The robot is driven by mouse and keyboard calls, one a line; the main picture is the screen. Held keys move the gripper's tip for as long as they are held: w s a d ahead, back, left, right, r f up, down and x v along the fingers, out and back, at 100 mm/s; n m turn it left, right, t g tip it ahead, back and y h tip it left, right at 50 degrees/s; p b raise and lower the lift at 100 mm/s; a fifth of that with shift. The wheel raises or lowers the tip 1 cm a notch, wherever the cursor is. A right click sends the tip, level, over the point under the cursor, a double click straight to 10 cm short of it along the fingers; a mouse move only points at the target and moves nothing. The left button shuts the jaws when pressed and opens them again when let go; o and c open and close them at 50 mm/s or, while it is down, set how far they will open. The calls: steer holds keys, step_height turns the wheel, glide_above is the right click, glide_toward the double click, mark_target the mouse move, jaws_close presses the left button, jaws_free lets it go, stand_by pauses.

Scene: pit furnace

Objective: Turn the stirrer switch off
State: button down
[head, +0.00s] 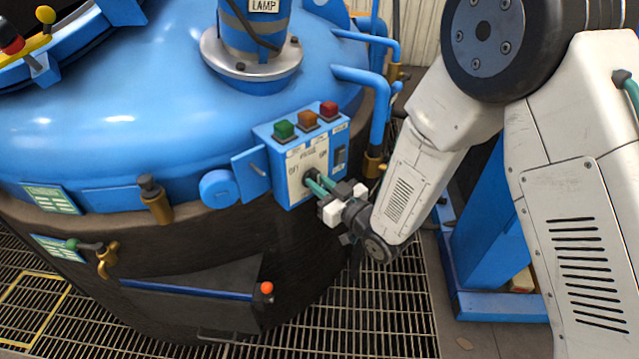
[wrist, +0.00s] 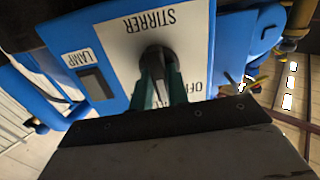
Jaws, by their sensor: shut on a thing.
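The stirrer switch is a dark rotary knob (wrist: 158,60) on a white plate (head: 308,165) on the front of a blue control box (head: 290,195). The wrist view shows the plate lettered STIRRER, with part of an OFF label on its right side. My gripper (head: 314,181) reaches the plate from the lower right, its green fingers shut on the knob. In the wrist view the fingers (wrist: 160,80) cover most of the knob, so its pointing direction cannot be told. Part of the lettering is hidden behind them.
Green (head: 284,129), orange (head: 307,118) and red (head: 328,109) buttons top the box. A dark rocker switch (head: 340,156), by a LAMP label in the wrist view (wrist: 82,58), sits beside the plate. Blue pipes (head: 378,110) rise close to my arm.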

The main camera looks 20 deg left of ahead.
steer(key=shift+s+f+n, duration=0.1)
steer(key=shift+n, duration=4.1)
steer(key=shift+n, duration=0.3)
steer(key=c, duration=1.4)
jaws_free()
steer(key=shift+o, duration=0.2)
steer(key=v, duration=0.7)
steer(key=shift+s+d, duration=0.25)
steer(key=shift+d, duration=0.05)
